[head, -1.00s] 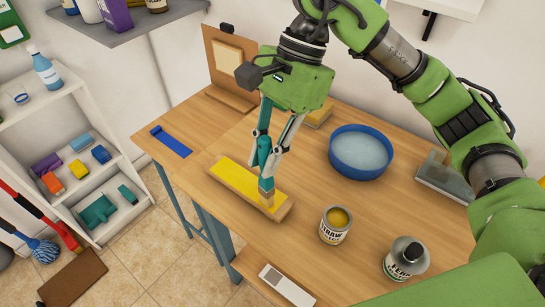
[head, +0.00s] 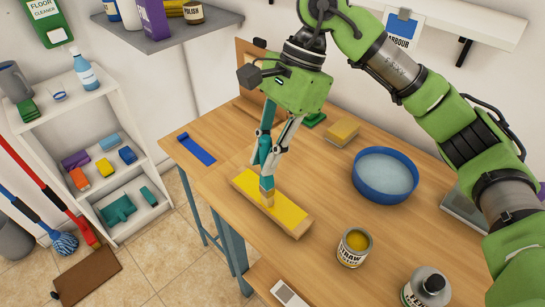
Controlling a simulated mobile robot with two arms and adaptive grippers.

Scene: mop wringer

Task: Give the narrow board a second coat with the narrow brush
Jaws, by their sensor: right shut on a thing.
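My right gripper (head: 267,177) points down over the board and is shut on the narrow brush (head: 267,198). The brush is mostly hidden by the fingers; its lower end meets the yellow surface around the board's middle. An open can of yellow paint (head: 353,247) stands on the bench to the right of the board. My left gripper is not in view.
A white shelf (head: 90,150) with several small items stands left.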

